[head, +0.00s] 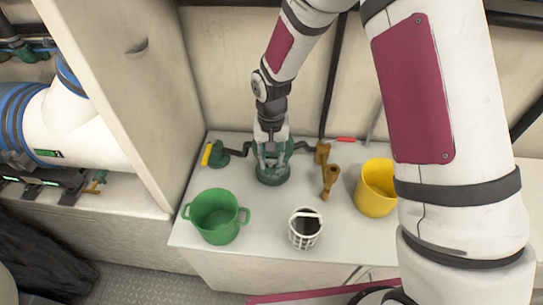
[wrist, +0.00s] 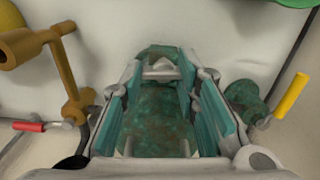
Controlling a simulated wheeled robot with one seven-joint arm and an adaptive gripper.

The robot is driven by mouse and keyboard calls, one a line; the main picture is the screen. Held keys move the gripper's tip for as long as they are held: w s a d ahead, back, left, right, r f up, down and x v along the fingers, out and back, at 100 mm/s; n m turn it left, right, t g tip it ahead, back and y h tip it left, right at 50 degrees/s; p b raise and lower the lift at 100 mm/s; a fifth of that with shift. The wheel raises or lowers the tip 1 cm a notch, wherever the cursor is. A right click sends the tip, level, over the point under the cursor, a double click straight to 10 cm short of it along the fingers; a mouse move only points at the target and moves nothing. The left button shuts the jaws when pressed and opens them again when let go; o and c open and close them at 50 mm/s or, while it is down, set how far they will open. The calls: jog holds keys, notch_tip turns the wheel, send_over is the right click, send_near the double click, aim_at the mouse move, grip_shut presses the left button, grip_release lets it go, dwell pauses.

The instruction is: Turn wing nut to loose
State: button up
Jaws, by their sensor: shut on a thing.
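A green, patinated round fitting (head: 272,176) stands upright on the white bench top (head: 345,225), directly under my gripper. My gripper (head: 270,156) points down and its fingers are closed in on the top of this fitting. In the wrist view, a small pale grey piece (wrist: 162,70), which looks like the wing nut, sits between the fingertips above the mottled green body (wrist: 158,112). The fingers hide most of it, so its turned angle cannot be told. In the head view the wing nut is hidden by my gripper.
A green two-handled pot (head: 216,217), a white basket with dark contents (head: 305,228) and a yellow cup (head: 376,188) stand around the fitting. A yellow-handled valve (head: 215,154) is close on its left, brown fittings (head: 329,178) on its right. A cabinet wall (head: 110,90) rises at left.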

aim_at(269, 160)
jog(key=n, duration=0.5)
jog(key=shift+a+b, duration=0.35)
jog(key=shift+a, duration=0.05)
dwell(0.3)
jog(key=o, duration=1.3)
jog(key=shift+a, duration=0.1)
jog(key=shift+d+r, duration=0.2)
notch_tip(269, 160, up, 12)
jog(key=shift+f, duration=0.2)
jog(key=shift+c, duration=0.2)
